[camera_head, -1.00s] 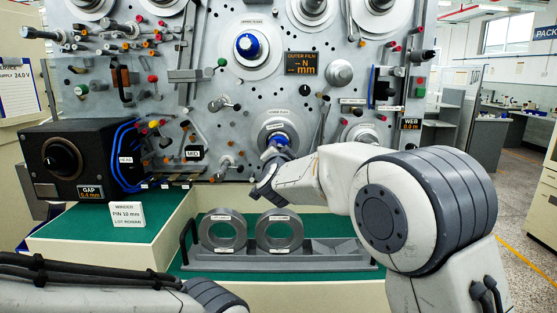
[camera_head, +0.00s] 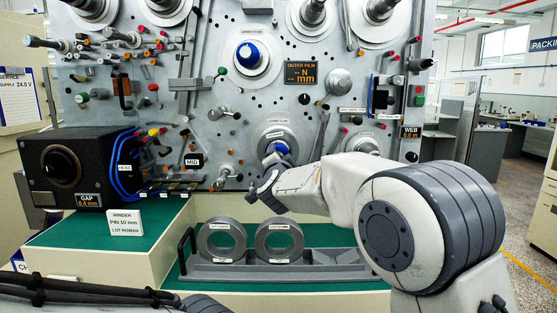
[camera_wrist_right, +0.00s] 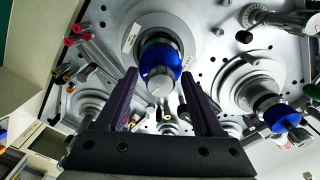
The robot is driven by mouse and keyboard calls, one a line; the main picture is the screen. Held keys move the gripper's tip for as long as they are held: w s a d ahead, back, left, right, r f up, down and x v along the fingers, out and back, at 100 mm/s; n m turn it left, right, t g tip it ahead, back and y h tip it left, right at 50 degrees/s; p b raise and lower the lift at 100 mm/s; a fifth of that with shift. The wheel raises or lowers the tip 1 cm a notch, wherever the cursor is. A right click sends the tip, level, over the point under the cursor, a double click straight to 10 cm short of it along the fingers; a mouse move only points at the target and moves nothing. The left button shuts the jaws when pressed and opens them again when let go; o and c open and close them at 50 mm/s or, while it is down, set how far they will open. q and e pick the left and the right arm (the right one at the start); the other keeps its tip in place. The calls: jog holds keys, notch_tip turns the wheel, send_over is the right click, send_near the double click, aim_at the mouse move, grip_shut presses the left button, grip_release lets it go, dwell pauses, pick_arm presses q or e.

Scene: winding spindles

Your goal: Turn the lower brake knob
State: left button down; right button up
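The lower brake knob (camera_head: 277,150) is blue, on a round silver hub low in the middle of the machine panel. My right gripper (camera_head: 268,180) is just below and in front of it in the head view. In the right wrist view, a blue knob with a silver end (camera_wrist_right: 160,65) shows between the tips of my open right gripper (camera_wrist_right: 159,79). Gaps show at both sides of its silver end, and I see no grip on it. The upper blue knob (camera_head: 247,54) is higher on the panel. My left gripper is out of view; only part of my left arm shows.
A black GAP box (camera_head: 100,150) with a dial stands at the left. A grey rack (camera_head: 215,270) with two upright rings (camera_head: 222,240) lies below the knob. Pins and small levers crowd the panel around the hub (camera_head: 300,131).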

jog(key=s+b, duration=0.2)
jog(key=s, duration=0.8)
jog(key=shift+s, duration=0.25)
